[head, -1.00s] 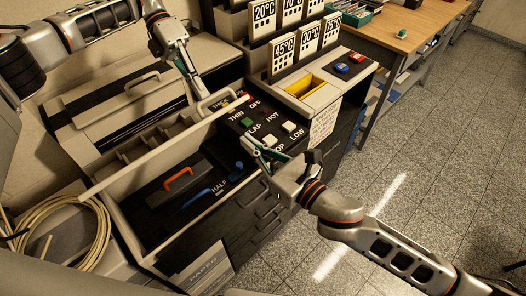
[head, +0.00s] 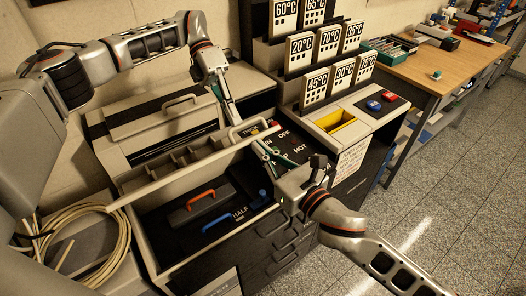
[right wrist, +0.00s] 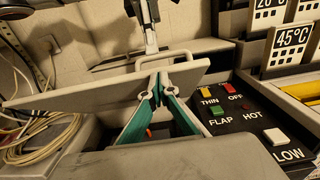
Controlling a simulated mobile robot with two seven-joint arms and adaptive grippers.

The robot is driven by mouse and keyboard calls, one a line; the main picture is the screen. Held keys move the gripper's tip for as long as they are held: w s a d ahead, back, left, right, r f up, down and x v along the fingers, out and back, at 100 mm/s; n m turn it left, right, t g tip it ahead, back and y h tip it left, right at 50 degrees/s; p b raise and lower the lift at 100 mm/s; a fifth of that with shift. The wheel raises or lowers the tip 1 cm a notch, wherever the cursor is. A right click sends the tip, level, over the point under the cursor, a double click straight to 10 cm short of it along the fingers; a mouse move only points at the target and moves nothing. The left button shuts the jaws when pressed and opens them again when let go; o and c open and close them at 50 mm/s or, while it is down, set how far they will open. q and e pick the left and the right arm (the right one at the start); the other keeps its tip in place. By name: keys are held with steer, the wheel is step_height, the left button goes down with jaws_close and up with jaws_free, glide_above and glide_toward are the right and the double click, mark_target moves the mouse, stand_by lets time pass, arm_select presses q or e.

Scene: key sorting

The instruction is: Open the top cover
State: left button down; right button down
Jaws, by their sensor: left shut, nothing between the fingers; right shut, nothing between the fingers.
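The beige top cover (head: 190,163) stands raised at a slant over the front dark compartment in the head view. Its underside or face shows as a broad pale panel in the right wrist view (right wrist: 90,88), with a loop handle (right wrist: 170,57) at its upper edge. The handle also shows in the head view (head: 250,128). My left gripper (head: 232,122) is shut and empty, pointing down beside the handle. My right gripper (head: 260,148) is shut and empty in front of the cover near its right end; its teal fingers (right wrist: 161,80) overlap the cover in view. Contact cannot be told.
A button panel (right wrist: 245,120) lies right of the cover. Orange (head: 200,198) and blue (head: 220,225) handles sit in the front compartment. Temperature signs (head: 318,85) and a yellow bin (head: 335,120) stand right. Coiled cable (head: 75,240) lies left. Floor is free at right.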

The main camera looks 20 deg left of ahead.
arm_select(q)
steer(key=shift+d, duration=0.1)
arm_select(e)
steer(key=shift+w+a+r, duration=0.25)
steer(key=shift+a+r, duration=0.05)
steer(key=shift+r, duration=0.25)
arm_select(q)
steer(key=shift+s+d, duration=0.1)
steer(key=shift+s, duration=0.05)
arm_select(e)
steer(key=shift+r, duration=0.15)
arm_select(q)
steer(key=shift+f, duration=0.1)
steer(key=c, duration=2.2)
jaws_free()
steer(key=shift+s+d, duration=0.1)
steer(key=shift+o, duration=0.2)
steer(key=shift+a, duration=0.2)
steer(key=shift+w, duration=0.2)
